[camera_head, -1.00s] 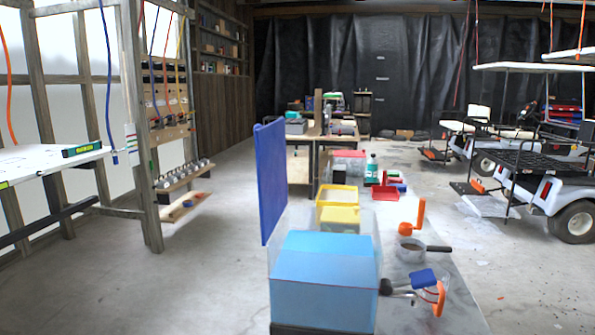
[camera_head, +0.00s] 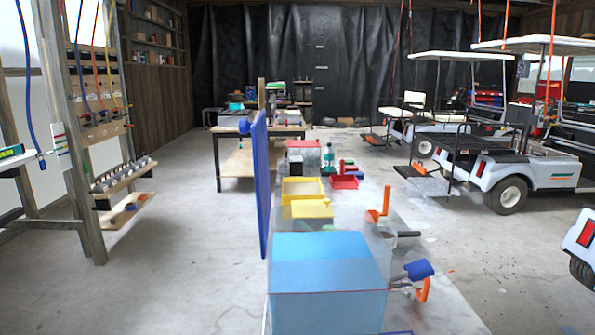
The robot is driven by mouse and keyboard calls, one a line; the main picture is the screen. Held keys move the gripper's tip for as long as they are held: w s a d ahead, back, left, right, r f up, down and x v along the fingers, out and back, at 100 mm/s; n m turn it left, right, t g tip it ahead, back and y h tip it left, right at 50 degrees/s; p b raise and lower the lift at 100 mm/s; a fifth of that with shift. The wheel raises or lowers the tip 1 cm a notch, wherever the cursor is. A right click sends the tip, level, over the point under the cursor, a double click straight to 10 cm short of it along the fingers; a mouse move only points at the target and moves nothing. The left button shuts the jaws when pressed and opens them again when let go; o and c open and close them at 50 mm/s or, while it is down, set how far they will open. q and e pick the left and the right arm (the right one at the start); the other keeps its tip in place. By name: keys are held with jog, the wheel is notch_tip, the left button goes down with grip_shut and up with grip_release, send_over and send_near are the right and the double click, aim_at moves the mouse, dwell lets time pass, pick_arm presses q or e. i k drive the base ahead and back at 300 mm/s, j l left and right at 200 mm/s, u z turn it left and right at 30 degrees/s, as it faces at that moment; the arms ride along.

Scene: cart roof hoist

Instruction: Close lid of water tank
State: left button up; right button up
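The water tank (camera_head: 328,305) is a clear box with blue water in it, at the bottom middle of the head view. Its lid (camera_head: 262,190) is a thin blue panel. The lid stands upright along the tank's left side, seen nearly edge-on, so the tank's top is open. Neither of my grippers shows in the view, so their states are hidden.
Beyond the tank are yellow bins (camera_head: 302,189), a red bin (camera_head: 344,182) and a green bottle (camera_head: 327,157). An orange-and-blue tool (camera_head: 418,271) and an orange scoop (camera_head: 379,207) are at its right. Carts (camera_head: 520,180) stand further right. The floor at left is clear.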

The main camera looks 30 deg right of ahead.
aim_at(258, 128)
jog(key=i+j+z, duration=0.15)
jog(key=z, duration=0.35)
jog(key=i+j+z, duration=0.15)
jog(key=z, duration=0.3)
jog(key=i+j+z, duration=0.1)
jog(key=j+z, duration=0.15)
jog(key=i+j+z, duration=0.1)
jog(key=j+z, duration=0.15)
jog(key=j, duration=0.1)
